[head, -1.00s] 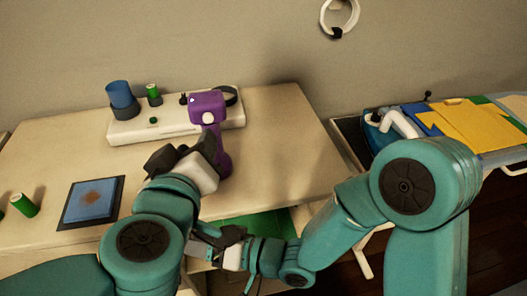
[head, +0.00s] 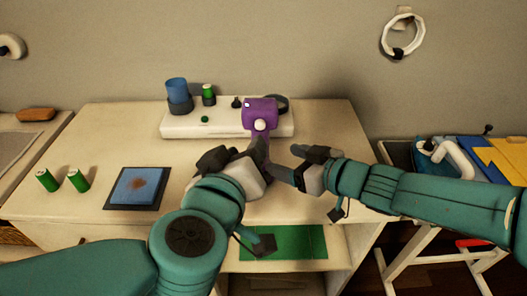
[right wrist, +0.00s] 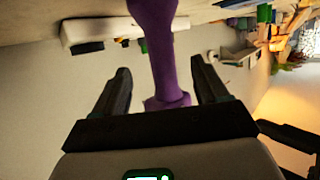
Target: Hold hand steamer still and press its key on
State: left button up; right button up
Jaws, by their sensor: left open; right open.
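The purple hand steamer (head: 260,110) stands upright near the back of the table, with a pale round key (head: 260,125) on the side facing me. My left gripper (head: 240,155) is open just below and left of its head; the arm hides much of the handle. My right gripper (head: 284,162) is open to the right of the handle, pointing left at it. In the right wrist view, the purple handle (right wrist: 157,50) shows between the two spread fingers, with space on both sides. Whether either gripper touches the steamer cannot be told.
A white base unit (head: 185,129) carries a blue cup (head: 177,90) and a green spool (head: 208,92) behind the steamer. An ironing board with yellow cloth (head: 500,153) is at right.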

jog(key=x, duration=1.1)
jog(key=c, duration=1.4)
pick_arm(q)
grip_shut()
